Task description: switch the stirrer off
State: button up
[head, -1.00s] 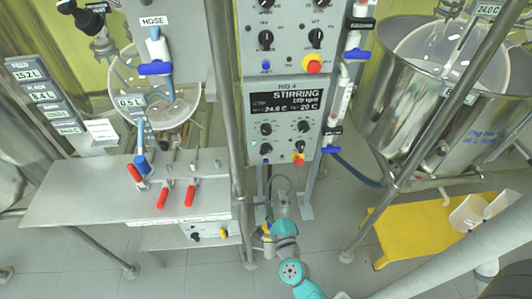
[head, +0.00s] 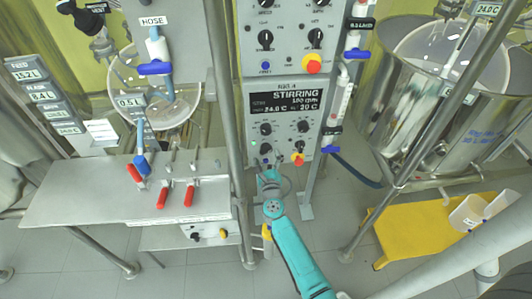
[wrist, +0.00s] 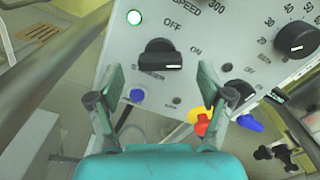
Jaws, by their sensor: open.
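The stirrer switch is a black knob (wrist: 160,57) on a grey panel, with OFF and ON printed beside it. Its white line points right, towards ON. A green lamp (wrist: 134,17) is lit above left of it. The display (head: 285,101) in the head view reads STIRRING, about 100 rpm. My gripper (wrist: 161,78) is open and empty. Its two fingers stand on either side of the knob's lower part in the wrist view, apparently short of the panel; contact cannot be told. In the head view my gripper (head: 268,174) is just below the panel's lower knobs.
A red and yellow stop button (wrist: 201,122) and a blue button (wrist: 137,96) lie close to the fingers. In the head view, a steel bench (head: 90,190) with red-handled valves is left, a yellow stool (head: 405,230) right.

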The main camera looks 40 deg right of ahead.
aim_at(265, 152)
jog(key=shift+x, duration=1.5)
jog(key=c, duration=1.2)
jog(key=shift+o, duration=0.2)
jog(key=shift+n, duration=0.3)
jog(key=n, duration=0.5)
jog(key=shift+a+n, duration=0.1)
jog(key=shift+n, duration=0.2)
jog(key=n, duration=0.5)
jog(key=shift+f+n, duration=0.15)
jog(key=shift+n, duration=0.15)
